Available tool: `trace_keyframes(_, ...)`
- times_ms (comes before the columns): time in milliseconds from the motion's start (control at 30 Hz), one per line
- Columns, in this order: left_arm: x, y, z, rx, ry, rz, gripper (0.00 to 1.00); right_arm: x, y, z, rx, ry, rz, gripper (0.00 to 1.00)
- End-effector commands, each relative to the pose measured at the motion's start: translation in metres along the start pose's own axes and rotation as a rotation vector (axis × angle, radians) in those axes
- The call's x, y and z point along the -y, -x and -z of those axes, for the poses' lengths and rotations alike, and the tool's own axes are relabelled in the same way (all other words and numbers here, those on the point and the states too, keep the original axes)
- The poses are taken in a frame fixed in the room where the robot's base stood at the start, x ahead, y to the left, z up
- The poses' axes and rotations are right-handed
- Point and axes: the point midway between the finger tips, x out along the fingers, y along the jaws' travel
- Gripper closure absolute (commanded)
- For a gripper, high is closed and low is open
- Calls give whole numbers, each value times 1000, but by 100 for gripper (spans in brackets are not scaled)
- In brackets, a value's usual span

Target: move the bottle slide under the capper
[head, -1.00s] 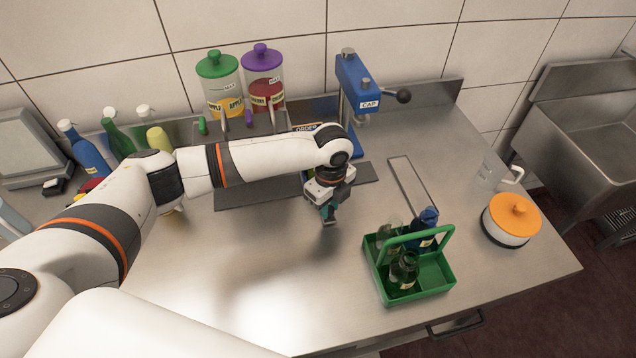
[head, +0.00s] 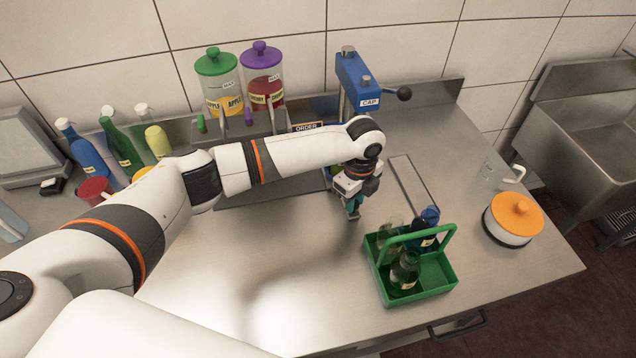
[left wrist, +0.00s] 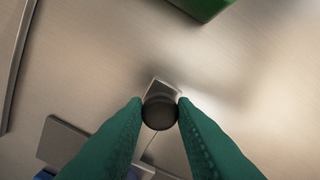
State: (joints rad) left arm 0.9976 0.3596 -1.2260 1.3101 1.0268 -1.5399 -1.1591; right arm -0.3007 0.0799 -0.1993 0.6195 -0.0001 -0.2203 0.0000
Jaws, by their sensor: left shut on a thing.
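The blue capper (head: 357,80), with a CAP label and a dark-knobbed lever, stands at the back of the counter. My left gripper (head: 353,212) is low over the counter in front of it. In the left wrist view my left gripper (left wrist: 160,106) is shut on a round dark knob (left wrist: 160,114), which sits at the end of a narrow metal piece. The knob appears to be the handle of the bottle slide. The dark slide track (head: 262,194) runs left to right behind my gripper, partly hidden by my arm. The slide's carriage and any bottle on it are mostly hidden.
A green carrier (head: 440,284) with several bottles stands just right of my gripper. A flat metal-framed strip (head: 412,185) lies behind it. An orange-lidded pot (head: 514,216) is at the right. Two dispensers, green-lidded (head: 217,75) and purple-lidded (head: 262,70), stand at the back.

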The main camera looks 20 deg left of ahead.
Motion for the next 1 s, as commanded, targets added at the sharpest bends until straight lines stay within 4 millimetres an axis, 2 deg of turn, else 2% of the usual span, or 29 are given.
trace_keyframes(600,-37,-1,-21,0,0,-1,90,0,-19,1,1,1,0,100)
trace_keyframes(900,-39,0,-22,0,0,0,90,0,-19,1,1,1,0,100)
trace_keyframes(933,-39,0,-22,0,0,0,74,0,-19,1,1,1,0,100)
trace_keyframes(1000,-39,0,-22,0,0,0,63,0,-19,1,1,1,0,100)
